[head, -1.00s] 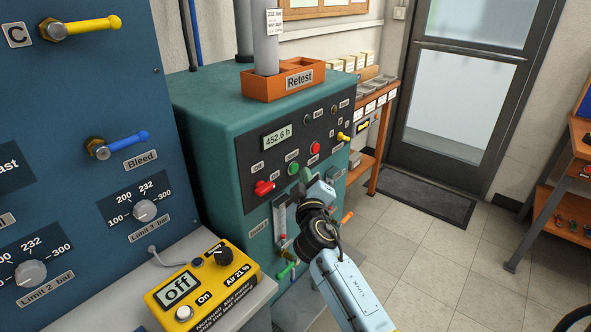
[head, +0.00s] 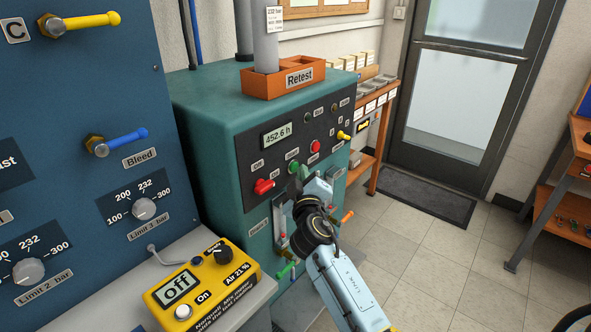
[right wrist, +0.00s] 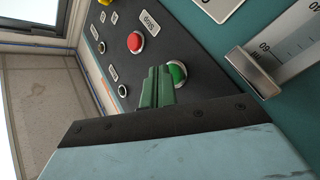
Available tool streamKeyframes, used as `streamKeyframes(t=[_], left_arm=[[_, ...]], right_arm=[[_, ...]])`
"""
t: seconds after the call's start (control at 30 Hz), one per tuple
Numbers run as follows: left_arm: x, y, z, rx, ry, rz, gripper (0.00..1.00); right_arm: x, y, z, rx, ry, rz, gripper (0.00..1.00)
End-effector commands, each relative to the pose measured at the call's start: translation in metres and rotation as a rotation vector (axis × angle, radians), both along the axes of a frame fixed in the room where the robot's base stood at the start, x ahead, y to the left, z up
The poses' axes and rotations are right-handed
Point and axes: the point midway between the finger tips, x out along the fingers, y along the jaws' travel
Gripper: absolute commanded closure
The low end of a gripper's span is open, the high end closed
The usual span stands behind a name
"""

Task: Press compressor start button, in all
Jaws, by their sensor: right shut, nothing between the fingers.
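The green button (head: 293,167) sits on the dark panel (head: 262,165) of the teal compressor cabinet (head: 205,125). The red stop button (head: 315,146) is up and right of it. My right gripper (head: 296,184) is shut and empty, just below the green button in the head view. In the right wrist view, the shut green fingers (right wrist: 157,88) are right beside the green button (right wrist: 176,72) and overlap its left edge. I cannot tell whether they touch it. The red stop button (right wrist: 135,42) also shows there with its "Stop" label. My left gripper is out of view.
A red switch handle (head: 264,187) is left of the green button, and a yellow knob (head: 344,136) is to the right. A gauge (right wrist: 300,45) with a metal bracket is close to the fingers. A yellow analyser (head: 208,284) lies at the front. Open floor is at the right.

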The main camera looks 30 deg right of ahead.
Motion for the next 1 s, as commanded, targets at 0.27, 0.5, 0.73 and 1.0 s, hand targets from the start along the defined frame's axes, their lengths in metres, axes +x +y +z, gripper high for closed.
streamKeyframes(t=[0.27,0.5,0.73,1.0], left_arm=[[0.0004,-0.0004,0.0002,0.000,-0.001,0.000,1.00],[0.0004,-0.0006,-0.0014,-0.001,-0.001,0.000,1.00],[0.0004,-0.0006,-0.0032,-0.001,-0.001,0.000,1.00],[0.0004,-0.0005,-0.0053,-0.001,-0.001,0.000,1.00]], right_arm=[[-0.0001,-0.0002,0.0002,0.000,0.000,0.000,1.00],[0.0018,0.0006,-0.0001,0.000,0.000,0.000,1.00],[0.0044,0.0016,-0.0001,0.000,0.000,0.000,1.00],[0.0076,0.0030,0.0002,0.001,-0.001,-0.001,1.00]])
